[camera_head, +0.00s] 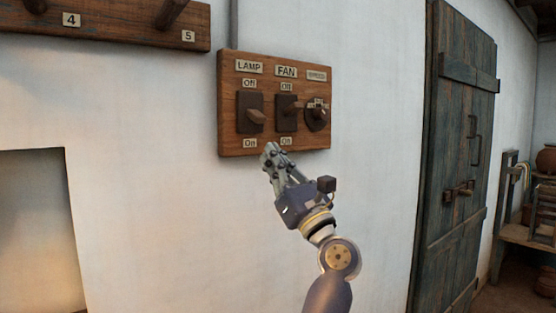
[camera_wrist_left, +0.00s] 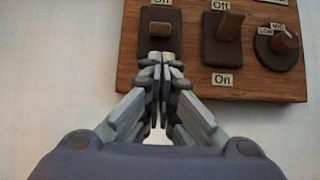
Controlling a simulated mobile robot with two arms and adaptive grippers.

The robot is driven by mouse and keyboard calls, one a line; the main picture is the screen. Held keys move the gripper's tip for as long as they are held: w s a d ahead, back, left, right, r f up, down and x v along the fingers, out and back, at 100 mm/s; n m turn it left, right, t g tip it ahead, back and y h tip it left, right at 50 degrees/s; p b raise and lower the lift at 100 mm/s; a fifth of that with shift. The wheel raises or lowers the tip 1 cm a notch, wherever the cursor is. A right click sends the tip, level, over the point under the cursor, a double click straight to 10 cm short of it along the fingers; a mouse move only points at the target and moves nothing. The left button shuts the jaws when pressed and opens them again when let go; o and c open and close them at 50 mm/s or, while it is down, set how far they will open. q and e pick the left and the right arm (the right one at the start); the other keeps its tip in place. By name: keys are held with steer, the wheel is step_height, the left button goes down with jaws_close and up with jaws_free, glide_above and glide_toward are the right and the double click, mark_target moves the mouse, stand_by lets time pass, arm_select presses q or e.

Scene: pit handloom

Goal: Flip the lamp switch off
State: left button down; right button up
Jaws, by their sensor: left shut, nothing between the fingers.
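The lamp switch (camera_head: 243,104) is a dark plate with a short wooden lever, under the LAMP label on the wooden wall board (camera_head: 226,120). Its lever (camera_head: 256,117) sticks out and appears tilted down toward the lower label, On; Off is above. My left gripper (camera_head: 269,151) is shut and empty, just below the switch. In the left wrist view the fingertips (camera_wrist_left: 160,60) overlap the lower part of the lamp switch (camera_wrist_left: 149,21) and hide its lower label. I cannot tell whether they touch it. My right gripper is not in view.
The fan switch (camera_head: 287,99) and a round speed knob (camera_head: 316,118) sit close to the right on the same board. A peg rail (camera_head: 110,22) is at upper left, and a dark wooden door (camera_head: 455,140) at right. The wall below the board is bare.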

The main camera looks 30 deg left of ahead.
mark_target(251, 112)
arm_select(q)
steer(key=p+x, duration=0.1)
steer(key=x, duration=0.4)
steer(key=shift+r+p, duration=0.1)
steer(key=shift+p, duration=0.2)
steer(key=shift+w+a+r, duration=0.1)
steer(key=shift+a, duration=0.15)
